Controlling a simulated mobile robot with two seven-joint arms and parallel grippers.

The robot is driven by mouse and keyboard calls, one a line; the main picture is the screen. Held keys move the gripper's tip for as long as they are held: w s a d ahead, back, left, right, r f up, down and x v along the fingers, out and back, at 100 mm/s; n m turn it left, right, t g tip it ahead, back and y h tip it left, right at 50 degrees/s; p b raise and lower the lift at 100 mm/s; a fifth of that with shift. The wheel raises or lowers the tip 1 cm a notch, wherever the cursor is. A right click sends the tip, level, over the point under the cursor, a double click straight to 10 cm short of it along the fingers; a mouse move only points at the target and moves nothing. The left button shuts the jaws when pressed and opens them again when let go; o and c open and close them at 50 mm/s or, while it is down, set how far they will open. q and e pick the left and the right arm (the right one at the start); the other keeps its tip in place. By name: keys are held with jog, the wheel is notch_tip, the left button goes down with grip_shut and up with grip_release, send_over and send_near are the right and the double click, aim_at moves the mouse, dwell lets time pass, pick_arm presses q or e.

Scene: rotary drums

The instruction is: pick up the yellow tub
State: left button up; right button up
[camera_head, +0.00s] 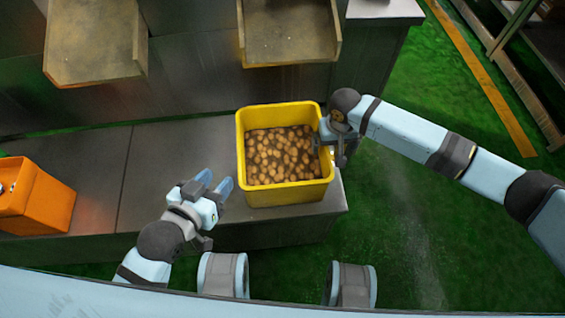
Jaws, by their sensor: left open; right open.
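The yellow tub (288,194) stands upright at the right end of a grey metal bench. It is filled with many small brown round pieces (278,155) that look like potatoes or nuts. My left gripper (217,186) is open, with its pale blue fingers pointing at the tub's left side from a short distance. My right gripper (328,148) is at the tub's right rim; its fingers are partly hidden, and I cannot tell whether they touch the rim.
The bench top (175,165) is bare between the bin and the tub. Two metal chutes (97,45) (288,35) hang above at the back. Green floor (420,230) is open at right, with a rack (525,70) beyond.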

jog(key=c, duration=1.9)
jog(key=shift+w+r, duration=0.1)
jog(key=shift+r, duration=0.15)
grip_shut()
